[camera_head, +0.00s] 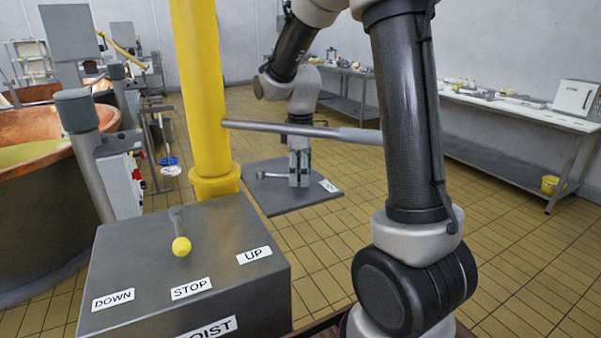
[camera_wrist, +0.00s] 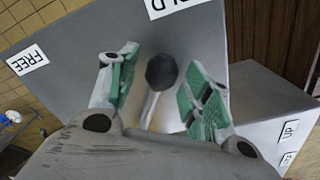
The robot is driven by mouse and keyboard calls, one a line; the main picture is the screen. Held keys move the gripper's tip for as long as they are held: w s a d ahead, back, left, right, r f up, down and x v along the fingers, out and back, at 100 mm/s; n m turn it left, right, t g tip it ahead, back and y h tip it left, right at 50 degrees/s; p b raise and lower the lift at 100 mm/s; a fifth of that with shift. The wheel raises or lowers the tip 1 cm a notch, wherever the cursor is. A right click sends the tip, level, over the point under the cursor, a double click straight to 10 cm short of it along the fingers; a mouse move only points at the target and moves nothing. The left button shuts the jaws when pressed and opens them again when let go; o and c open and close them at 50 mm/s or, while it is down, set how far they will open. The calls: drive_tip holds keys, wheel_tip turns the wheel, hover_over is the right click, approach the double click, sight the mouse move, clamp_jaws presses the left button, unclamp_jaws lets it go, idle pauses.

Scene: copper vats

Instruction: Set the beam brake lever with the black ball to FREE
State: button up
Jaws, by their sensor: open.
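The black ball (camera_wrist: 161,72) tops a thin grey lever rod (camera_wrist: 151,105) on a grey box top (camera_wrist: 95,30) in the wrist view. The lever points toward a label ending in "LD" (camera_wrist: 172,6), cut off by the frame edge. The FREE label (camera_wrist: 27,60) lies to the left. My gripper (camera_head: 299,178) is open over the grey box, seen in the head view. Its green-padded fingers stand on either side of the ball; I cannot tell whether they touch it. The rod's base is partly hidden by my gripper.
A nearer console (camera_head: 140,255) has a yellow-ball lever (camera_head: 181,246) and DOWN, STOP and UP labels. A yellow post (camera_head: 205,90) carries a grey beam (camera_head: 300,130) near my arm. A copper vat (camera_head: 40,200) stands left.

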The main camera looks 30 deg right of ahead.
clamp_jaws()
drive_tip(key=shift+w+d, duration=0.1)
drive_tip(key=shift+w+d+n, duration=0.25)
drive_tip(key=shift+w+n, duration=0.2)
drive_tip(key=shift+n, duration=0.1)
drive_tip(key=shift+w+d+n, duration=0.25)
drive_tip(key=shift+w+n, duration=0.2)
drive_tip(key=shift+n, duration=0.1)
drive_tip(key=w+n, duration=0.7)
drive_tip(key=shift+d, duration=0.35)
drive_tip(key=shift+w+a+n, duration=0.2)
drive_tip(key=shift+w+n, duration=0.4)
drive_tip(key=shift+w+a+n, duration=0.15)
drive_tip(key=shift+w+n, duration=0.4)
drive_tip(key=shift+n, duration=0.05)
drive_tip(key=shift+w+a+n, duration=0.3)
drive_tip(key=shift+w+n, duration=0.2)
drive_tip(key=shift+n, duration=0.15)
drive_tip(key=shift+w+a+n, duration=0.3)
drive_tip(key=shift+w+n, duration=0.2)
drive_tip(key=shift+n, duration=0.15)
